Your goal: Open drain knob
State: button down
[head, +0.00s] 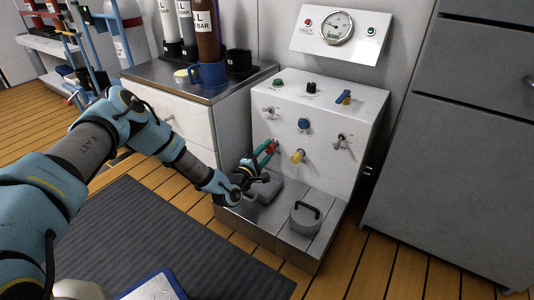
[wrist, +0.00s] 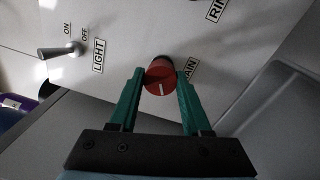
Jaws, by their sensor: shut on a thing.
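The drain knob is red with a white line on its face and sits on the front of the white panel; it shows in the wrist view (wrist: 160,76), beside a label partly hidden that reads "AIN". My gripper (wrist: 160,82) has green fingers, one on each side of the knob, shut on it. In the head view my gripper (head: 262,154) reaches the lower left of the panel's front face (head: 330,165), and the red knob (head: 272,146) shows at its fingertips. The white line points roughly along the fingers in the wrist view.
A yellow knob (head: 298,156) is close to the right of my gripper. A blue knob (head: 304,125) and toggle switches sit above. A grey lidded block with a handle (head: 305,217) stands on the ledge below. A light switch (wrist: 60,51) is left in the wrist view.

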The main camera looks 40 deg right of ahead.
jog(key=n, duration=0.2)
jog(key=n+b, duration=0.1)
jog(key=n, duration=0.1)
jog(key=shift+a+f, duration=0.1)
jog(key=shift+f, duration=0.2)
jog(key=n+b, duration=0.3)
jog(key=n, duration=0.1)
jog(key=shift+s+n, duration=0.1)
jog(key=shift+n, duration=0.2)
jog(key=n+b, duration=0.1)
jog(key=n, duration=0.2)
jog(key=shift+y+b, duration=0.3)
jog(key=shift+b, duration=0.1)
jog(key=shift+r+n+b, duration=0.2)
jog(key=shift+n+b, duration=0.6)
jog(key=shift+n, duration=0.9)
jog(key=shift+s+r, duration=0.1)
jog(key=shift+c, duration=1.8)
grip_release()
jog(key=p+v, duration=0.3)
jog(key=v, duration=0.7)
jog(key=shift+s+a+r+p, duration=0.1)
jog(key=shift+a+p, duration=0.15)
jog(key=shift+p, duration=0.15)
